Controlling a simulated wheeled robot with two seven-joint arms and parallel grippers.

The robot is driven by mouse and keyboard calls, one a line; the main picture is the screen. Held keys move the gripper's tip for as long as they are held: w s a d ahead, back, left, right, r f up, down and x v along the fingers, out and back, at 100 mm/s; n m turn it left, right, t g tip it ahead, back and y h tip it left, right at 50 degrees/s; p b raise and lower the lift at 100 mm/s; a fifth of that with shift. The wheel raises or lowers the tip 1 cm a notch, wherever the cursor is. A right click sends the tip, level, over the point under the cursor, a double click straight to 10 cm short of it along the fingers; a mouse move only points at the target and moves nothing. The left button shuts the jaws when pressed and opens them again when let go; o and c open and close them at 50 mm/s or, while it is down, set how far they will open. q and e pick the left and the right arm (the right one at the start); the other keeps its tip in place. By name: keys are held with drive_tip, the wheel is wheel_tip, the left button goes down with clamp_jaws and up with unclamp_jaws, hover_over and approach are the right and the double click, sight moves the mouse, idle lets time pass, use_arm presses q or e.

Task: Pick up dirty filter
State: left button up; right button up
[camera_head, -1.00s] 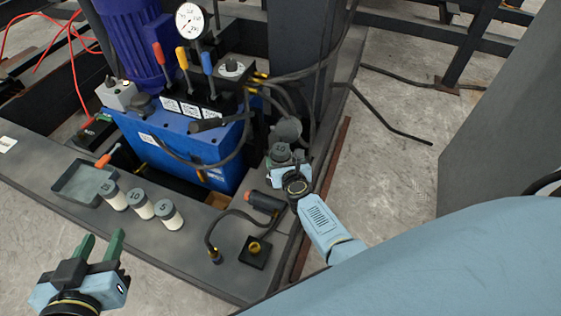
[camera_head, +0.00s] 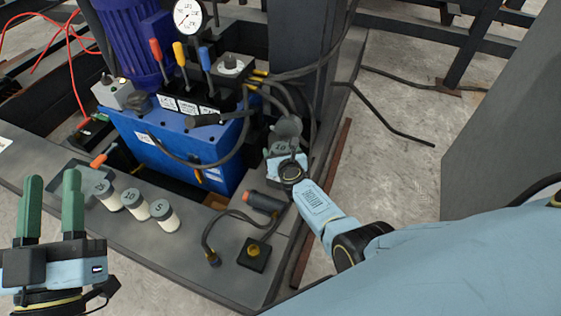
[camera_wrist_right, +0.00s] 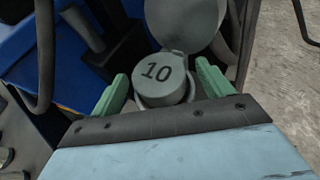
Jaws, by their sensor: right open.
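A round grey filter top marked "10" (camera_wrist_right: 160,78) sits under a raised round grey lid (camera_wrist_right: 185,22) in the right wrist view. I take it as the filter in the machine; no dirt is visible on it. It also shows in the head view (camera_head: 281,146), partly hidden by my right gripper. My right gripper (camera_head: 284,153) is open, its green fingers on either side of the filter top. I cannot tell if they touch it.
Three white filters with grey numbered tops (camera_head: 135,204) stand on the dark bench, beside a shallow grey tray (camera_head: 68,178). A blue tank (camera_head: 175,150) with levers and hoses stands behind. A cylinder with an orange end (camera_head: 262,201) and a black block (camera_head: 254,254) lie near the right gripper.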

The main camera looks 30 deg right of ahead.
drive_tip(key=shift+w+f, duration=0.1)
drive_tip(key=shift+w, duration=0.25)
use_arm(q)
drive_tip(key=shift+s+r+t, duration=0.4)
drive_tip(key=shift+r+t, duration=0.1)
drive_tip(key=shift+r, duration=0.3)
use_arm(e)
drive_tip(key=c, duration=1.2)
